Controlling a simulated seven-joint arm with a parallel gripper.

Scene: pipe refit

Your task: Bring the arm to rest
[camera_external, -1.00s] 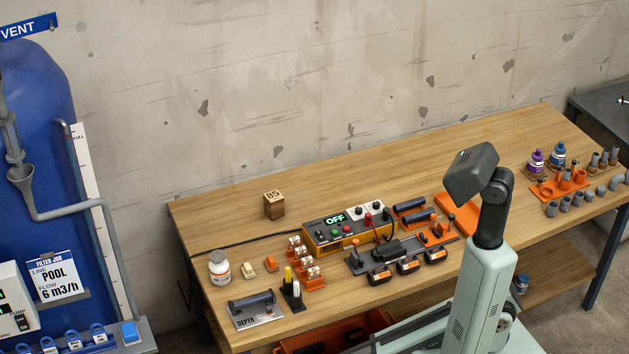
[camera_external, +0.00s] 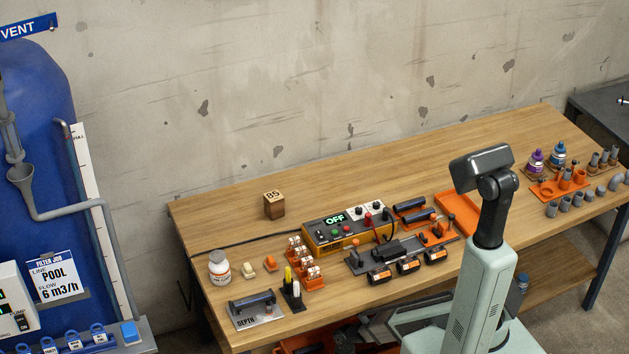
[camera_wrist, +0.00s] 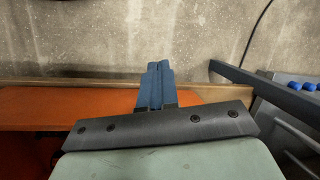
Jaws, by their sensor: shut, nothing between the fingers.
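In the wrist view my gripper (camera_wrist: 158,68) is shut, its two blue fingers side by side with nothing between them. The fingers point at the concrete wall and touch nothing that I can make out. In the external view dark grey parts of my arm show low at the front, below the bench's front edge and beside the mint-green body. The fingers cannot be made out there. My dark upper part stands in front of the bench's right half.
The blue tank (camera_external: 40,120) stands at left. An orange surface (camera_wrist: 70,108) lies left of the fingers in the wrist view.

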